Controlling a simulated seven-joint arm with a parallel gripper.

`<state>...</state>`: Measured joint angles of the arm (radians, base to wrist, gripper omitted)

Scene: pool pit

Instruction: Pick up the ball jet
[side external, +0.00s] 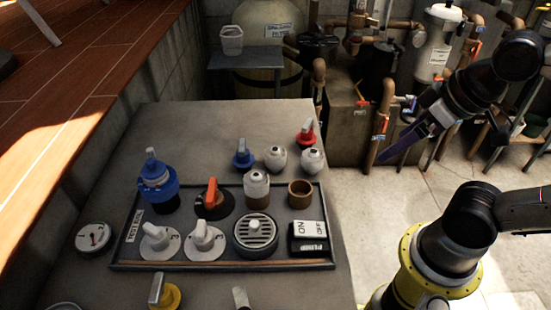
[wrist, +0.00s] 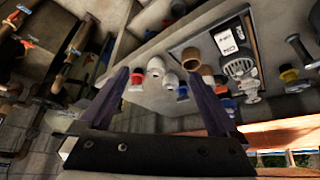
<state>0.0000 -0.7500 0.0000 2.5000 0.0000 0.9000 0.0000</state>
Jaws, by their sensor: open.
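Several white, round-bodied fittings look like ball jets. Two stand on the grey table behind the tray: one (side external: 275,158) on the left and one (side external: 312,160) on the right. Another white fitting (side external: 257,183) sits on a brown base inside the tray. The pale fittings also show in the wrist view, one of them (wrist: 156,66) between the finger lines and beyond the fingertips. My gripper (side external: 400,145) is open and empty, in the air to the right of the table. Its two purple fingers (wrist: 163,88) are spread wide in the wrist view. It touches none of the fittings.
A red-handled valve (side external: 306,132) and a blue one (side external: 243,154) stand close to the white fittings. The dark-edged tray (side external: 225,266) holds an empty brown ring (side external: 300,193), knobs, a drain and a switch. Pipes and tanks stand behind. Floor is open right of the table.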

